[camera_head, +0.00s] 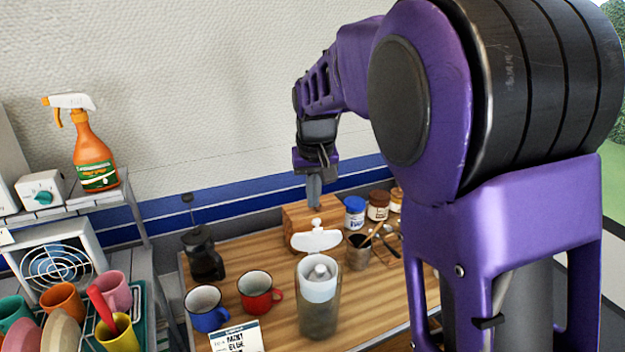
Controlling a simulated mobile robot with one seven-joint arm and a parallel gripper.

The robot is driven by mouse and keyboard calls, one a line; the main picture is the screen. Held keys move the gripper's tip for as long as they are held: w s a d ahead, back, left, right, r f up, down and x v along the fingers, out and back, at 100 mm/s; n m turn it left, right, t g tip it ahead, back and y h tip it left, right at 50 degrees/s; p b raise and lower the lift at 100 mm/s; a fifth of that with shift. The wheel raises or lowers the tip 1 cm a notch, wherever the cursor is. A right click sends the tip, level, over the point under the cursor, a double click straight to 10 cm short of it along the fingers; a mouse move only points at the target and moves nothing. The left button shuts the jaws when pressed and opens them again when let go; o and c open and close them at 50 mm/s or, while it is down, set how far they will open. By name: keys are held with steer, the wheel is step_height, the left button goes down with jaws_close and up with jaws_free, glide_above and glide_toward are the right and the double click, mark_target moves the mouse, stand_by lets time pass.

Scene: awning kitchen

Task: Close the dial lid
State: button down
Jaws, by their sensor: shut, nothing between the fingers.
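My gripper (314,190) points down over the back of the wooden counter, its fingers together and empty. It appears just above or in front of a wooden box (296,220); I cannot tell whether they touch. A white lid-like piece (316,239) stands at the front of this box. A clear container with a white round top (319,287) stands nearer on the counter. A white box with a teal dial (42,194) sits on the left shelf. I cannot tell for sure which piece is the dial lid.
A black press (203,254), a blue mug (207,309), a red mug (258,292) and a sign (237,338) stand left on the counter (288,322). Jars (355,212) and a utensil cup (358,254) stand right. A spray bottle (94,150) is on the shelf. My arm hides the right side.

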mark_target(316, 235)
steer(key=shift+s+d+f, duration=0.1)
steer(key=shift+s+f, duration=0.15)
steer(key=shift+s, duration=0.2)
steer(key=shift+s+d+f, duration=0.1)
steer(key=shift+s+f, duration=0.15)
steer(key=shift+s, duration=0.2)
steer(key=shift+s+f+b, duration=0.1)
steer(key=shift+f+b, duration=0.05)
steer(key=shift+b, duration=0.2)
